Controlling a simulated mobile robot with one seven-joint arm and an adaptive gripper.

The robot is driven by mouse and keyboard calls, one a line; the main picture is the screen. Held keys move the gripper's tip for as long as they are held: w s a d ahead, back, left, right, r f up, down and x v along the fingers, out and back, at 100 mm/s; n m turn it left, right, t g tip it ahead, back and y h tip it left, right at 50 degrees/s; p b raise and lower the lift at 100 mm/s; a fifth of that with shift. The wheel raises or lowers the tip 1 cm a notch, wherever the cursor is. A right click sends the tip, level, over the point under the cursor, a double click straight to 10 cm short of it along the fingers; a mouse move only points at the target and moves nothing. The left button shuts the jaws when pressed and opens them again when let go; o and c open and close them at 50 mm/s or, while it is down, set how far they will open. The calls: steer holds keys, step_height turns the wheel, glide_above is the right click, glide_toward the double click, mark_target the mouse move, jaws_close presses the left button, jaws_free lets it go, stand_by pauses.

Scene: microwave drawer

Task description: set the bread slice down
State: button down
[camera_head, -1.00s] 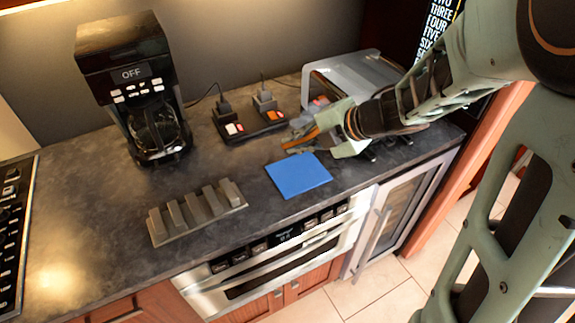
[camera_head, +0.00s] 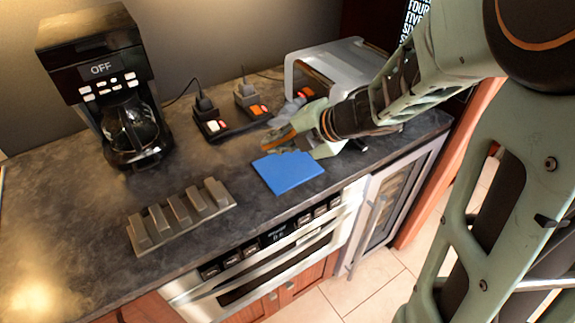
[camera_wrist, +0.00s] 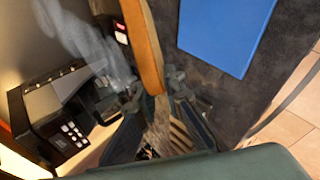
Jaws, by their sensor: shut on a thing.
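My gripper (camera_head: 281,144) is shut on the bread slice (camera_head: 280,134), a thin brown-orange piece seen nearly edge-on. In the wrist view the slice (camera_wrist: 143,45) stands out between the fingertips (camera_wrist: 157,92). The gripper hangs above the dark counter, by the back edge of a flat blue board (camera_head: 288,174). The blue board (camera_wrist: 226,30) also shows in the wrist view, to the right of the slice and apart from it in the picture. The slice's height above the counter is hard to judge. The fingers hide part of it.
A grey toaster-like appliance (camera_head: 335,63) stands behind my arm. A power strip (camera_head: 238,127) with plugs lies behind the gripper. A black coffee maker (camera_head: 105,85) and a grey slotted rack (camera_head: 183,218) are to the left. The blue board's top is clear.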

step_height(320, 180, down, 6)
steer(key=b, duration=0.4)
steer(key=shift+b, duration=0.35)
steer(key=c, duration=2.2)
jaws_free()
steer(key=shift+s+d+r+p, duration=0.15)
steer(key=shift+d+r+p, duration=0.1)
steer(key=shift+r+p, duration=0.25)
steer(key=shift+p+v, duration=2.5)
steer(key=shift+v, duration=1)
steer(key=shift+d, duration=0.1)
